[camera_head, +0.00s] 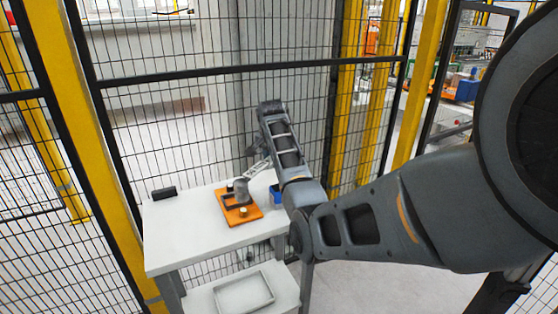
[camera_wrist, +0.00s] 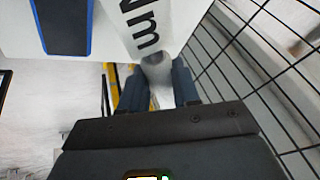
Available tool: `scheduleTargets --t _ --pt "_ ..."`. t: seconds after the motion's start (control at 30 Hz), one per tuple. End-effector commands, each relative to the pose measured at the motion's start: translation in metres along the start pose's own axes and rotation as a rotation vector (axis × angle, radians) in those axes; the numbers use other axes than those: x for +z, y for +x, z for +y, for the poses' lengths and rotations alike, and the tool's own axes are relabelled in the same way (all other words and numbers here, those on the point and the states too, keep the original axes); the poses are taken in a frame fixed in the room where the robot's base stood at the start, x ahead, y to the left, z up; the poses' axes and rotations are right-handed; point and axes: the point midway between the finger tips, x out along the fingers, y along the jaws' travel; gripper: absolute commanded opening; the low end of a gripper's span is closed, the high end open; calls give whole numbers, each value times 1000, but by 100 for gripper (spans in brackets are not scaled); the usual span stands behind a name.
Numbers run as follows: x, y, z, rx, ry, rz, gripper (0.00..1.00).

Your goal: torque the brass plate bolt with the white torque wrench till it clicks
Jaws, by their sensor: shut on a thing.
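The white torque wrench (camera_wrist: 150,30) carries dark "Nm" lettering in the wrist view. My gripper (camera_wrist: 158,88) is shut on its narrower grip, one dark finger on each side. In the head view the wrench (camera_head: 257,169) shows as a pale bar left of my forearm, slanting down towards a grey part on an orange base (camera_head: 252,215). My gripper is hidden there behind my arm. Small brass-coloured pieces (camera_head: 243,211) show on the base. I cannot tell which is the plate bolt, or whether the wrench touches it.
The orange base sits on a white table (camera_head: 185,235). A blue bin (camera_head: 275,194) stands at its right and a black object (camera_head: 164,193) at its back left. A pale tray (camera_head: 243,292) lies on the lower shelf. Mesh fencing with yellow posts (camera_head: 85,120) closes off the back.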

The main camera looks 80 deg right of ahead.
Motion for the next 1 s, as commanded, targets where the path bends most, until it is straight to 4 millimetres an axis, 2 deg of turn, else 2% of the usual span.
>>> scheduleTargets --t 0.6,1.0 --pt "24 21 -69 -167 -396 -112 0" --pt "33 40 -62 -164 -391 -112 0"
